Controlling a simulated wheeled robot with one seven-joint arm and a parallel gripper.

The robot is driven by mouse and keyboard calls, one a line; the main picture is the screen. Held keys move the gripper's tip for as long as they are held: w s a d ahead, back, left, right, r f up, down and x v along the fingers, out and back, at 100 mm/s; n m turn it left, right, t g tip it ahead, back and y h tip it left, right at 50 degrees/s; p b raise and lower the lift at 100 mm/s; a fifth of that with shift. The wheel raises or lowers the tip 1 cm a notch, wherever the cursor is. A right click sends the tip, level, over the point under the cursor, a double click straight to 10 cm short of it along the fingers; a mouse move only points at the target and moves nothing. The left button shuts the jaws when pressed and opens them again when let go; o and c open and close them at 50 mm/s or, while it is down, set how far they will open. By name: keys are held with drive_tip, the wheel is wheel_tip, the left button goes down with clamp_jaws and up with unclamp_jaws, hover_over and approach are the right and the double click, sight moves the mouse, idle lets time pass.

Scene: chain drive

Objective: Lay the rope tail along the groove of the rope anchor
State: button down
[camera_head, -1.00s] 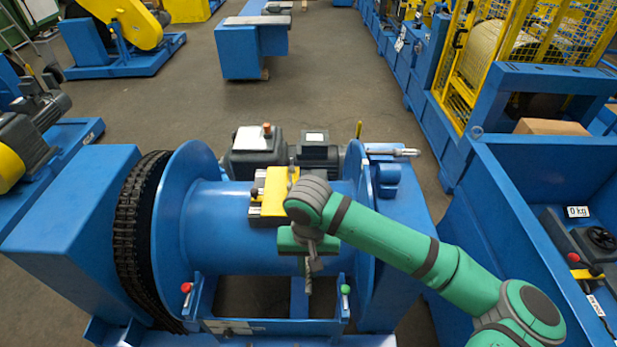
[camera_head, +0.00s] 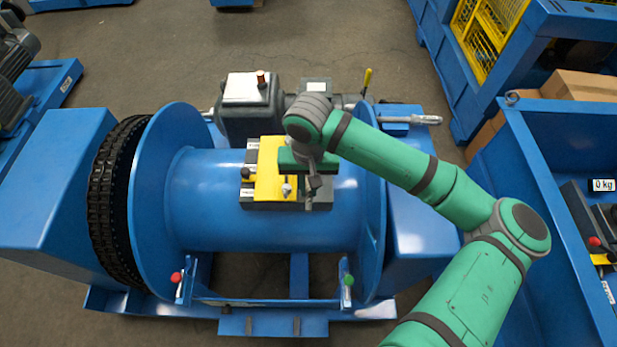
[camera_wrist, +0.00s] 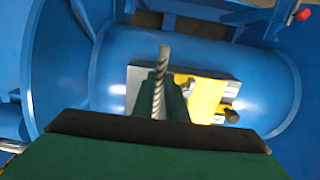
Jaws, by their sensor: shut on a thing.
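The rope anchor (camera_head: 268,170) is a yellow and grey block on top of the blue drum. It also shows in the wrist view (camera_wrist: 207,100), beyond my fingers. My gripper (camera_head: 311,186) is over the right part of the anchor, pointing down. In the wrist view my gripper (camera_wrist: 160,102) is shut on the rope tail (camera_wrist: 160,68), a short grey twisted strand that sticks out past the fingers. The groove is hidden by my gripper, and I cannot tell whether the rope touches the anchor.
The blue drum (camera_head: 215,215) has a wide flange (camera_head: 150,190) on the left and a black chain (camera_head: 105,190) beyond it. A grey motor unit (camera_head: 247,112) stands behind. A red knob (camera_head: 176,277) and a green knob (camera_head: 348,280) stand in front. A blue bin (camera_head: 545,190) is at the right.

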wheel_tip(320, 180, down, 6)
drive_tip(key=shift+f, duration=0.2)
idle(0.5)
drive_tip(key=shift+f, duration=0.2)
idle(0.5)
drive_tip(key=shift+s+d+f, duration=0.1)
drive_tip(key=shift+s+f, duration=0.1)
drive_tip(key=shift+f, duration=0.65)
drive_tip(key=c, duration=1.8)
unclamp_jaws()
drive_tip(key=shift+o, duration=0.6)
drive_tip(key=r, duration=1.2)
drive_tip(key=shift+s, duration=0.3)
